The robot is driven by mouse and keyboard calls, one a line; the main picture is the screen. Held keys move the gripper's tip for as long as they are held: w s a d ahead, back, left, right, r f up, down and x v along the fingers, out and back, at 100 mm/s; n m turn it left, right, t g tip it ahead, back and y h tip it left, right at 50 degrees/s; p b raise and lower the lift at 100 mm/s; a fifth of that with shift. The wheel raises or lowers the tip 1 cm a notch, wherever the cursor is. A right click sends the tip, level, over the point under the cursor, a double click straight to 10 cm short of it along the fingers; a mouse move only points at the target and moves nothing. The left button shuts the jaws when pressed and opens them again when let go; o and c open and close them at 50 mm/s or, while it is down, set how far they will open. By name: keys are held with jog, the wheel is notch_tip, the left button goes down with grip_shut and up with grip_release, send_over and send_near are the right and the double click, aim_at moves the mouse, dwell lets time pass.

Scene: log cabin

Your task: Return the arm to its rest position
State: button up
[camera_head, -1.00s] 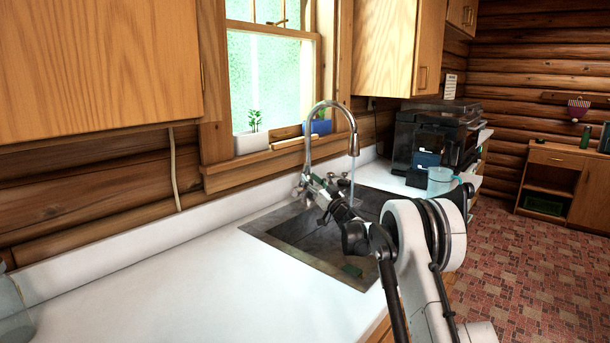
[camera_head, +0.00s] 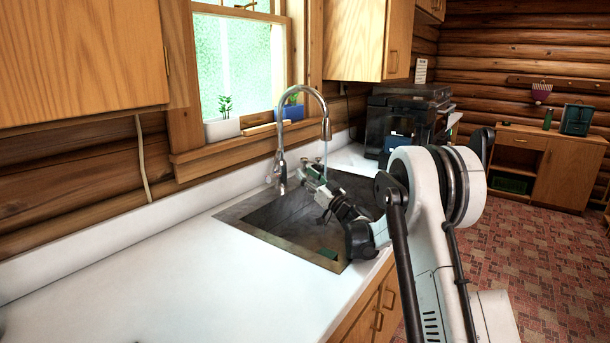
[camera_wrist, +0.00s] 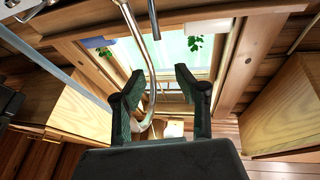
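My gripper (camera_head: 312,180) is at the end of my bent white arm, above the sink (camera_head: 290,222) and just right of the faucet's base. In the wrist view, the two dark green fingers of my gripper (camera_wrist: 160,100) stand apart with nothing held between them. The silver faucet (camera_head: 282,140) rises behind my gripper in the head view. In the wrist view, the faucet (camera_wrist: 148,60) appears close to the fingers and partly behind them; I cannot tell whether they touch. A thin stream of water seems to fall from the spout.
The white counter (camera_head: 170,265) left of the sink is clear. A white planter (camera_head: 222,130) and a blue one (camera_head: 292,112) stand on the windowsill (camera_head: 240,146). A dark machine (camera_head: 400,115) is on the counter beyond. A wooden cabinet (camera_head: 545,165) stands across the tiled floor (camera_head: 520,250).

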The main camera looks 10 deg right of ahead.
jog(key=shift+a+r, duration=0.1)
jog(key=s+a+r+n+g, duration=0.1)
jog(key=s+a+r+g, duration=0.45)
jog(key=s+a, duration=0.4)
jog(key=s+a+r+g+h, duration=0.1)
jog(key=s+a+g, duration=0.1)
jog(key=s, duration=0.5)
jog(key=s+a+g, duration=0.2)
jog(key=s+a, duration=0.1)
jog(key=s, duration=0.5)
jog(key=s+d+f+m+g+h, duration=0.1)
jog(key=s+d+f+m+h, duration=0.1)
jog(key=s, duration=0.9)
jog(key=s+d+f+m+g+h, duration=0.1)
jog(key=s+d+f+h, duration=0.3)
jog(key=s, duration=0.7)
jog(key=s+d+f+m+g+h, duration=0.1)
jog(key=s+d+f+m+h, duration=0.1)
jog(key=s+f, duration=0.4)
jog(key=s+d+h, duration=0.1)
jog(key=s, duration=0.4)
jog(key=shift+s+f+m+h, duration=0.15)
jog(key=shift+s+m+h, duration=0.05)
jog(key=shift+m+h, duration=0.1)
